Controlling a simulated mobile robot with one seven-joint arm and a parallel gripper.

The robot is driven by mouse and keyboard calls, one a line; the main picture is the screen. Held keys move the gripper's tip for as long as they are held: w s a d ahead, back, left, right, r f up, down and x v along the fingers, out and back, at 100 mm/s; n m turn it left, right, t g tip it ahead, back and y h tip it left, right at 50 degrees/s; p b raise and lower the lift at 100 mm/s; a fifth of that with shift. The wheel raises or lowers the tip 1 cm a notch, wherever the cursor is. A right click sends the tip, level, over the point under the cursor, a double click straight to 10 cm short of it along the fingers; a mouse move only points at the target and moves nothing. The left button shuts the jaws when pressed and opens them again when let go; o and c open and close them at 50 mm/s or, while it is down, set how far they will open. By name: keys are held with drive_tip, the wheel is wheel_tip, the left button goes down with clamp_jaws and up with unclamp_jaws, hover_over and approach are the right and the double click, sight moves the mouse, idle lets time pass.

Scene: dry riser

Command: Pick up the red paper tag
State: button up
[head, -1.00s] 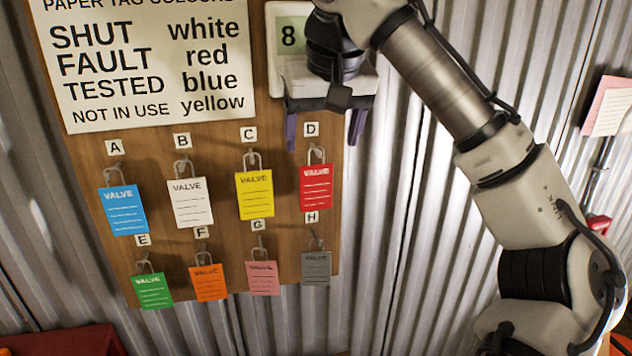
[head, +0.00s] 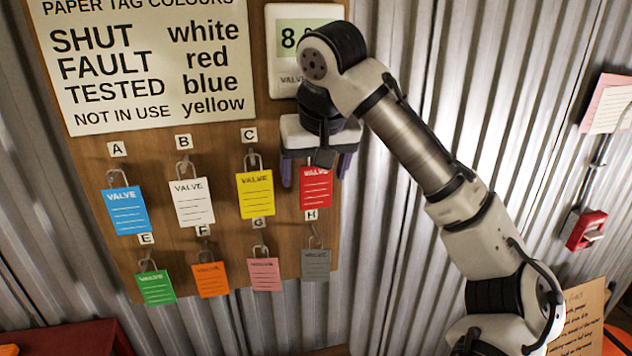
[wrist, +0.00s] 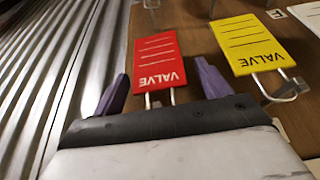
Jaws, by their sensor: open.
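The red paper tag (head: 316,190) hangs on the wooden board under the covered D label, in the right column. It is printed "VALVE" and shows whole in the wrist view (wrist: 157,62), with a white loop at its top edge. My gripper (head: 317,170) is open and empty, in front of the tag's top. In the wrist view the two purple fingers (wrist: 160,90) stand apart, one on each side of the red tag's top end. I cannot tell how far the fingertips are from the board. The tag's loop is hidden in the head view.
A yellow tag (head: 255,194) hangs close beside the red one. A grey tag (head: 316,265) hangs below it. White (head: 192,202), blue (head: 125,210), green, orange and pink tags share the board. A white display unit (head: 285,75) is above. Corrugated metal wall is at right.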

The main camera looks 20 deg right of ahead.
drive_tip(key=c, duration=1)
drive_tip(key=shift+c, duration=0.2)
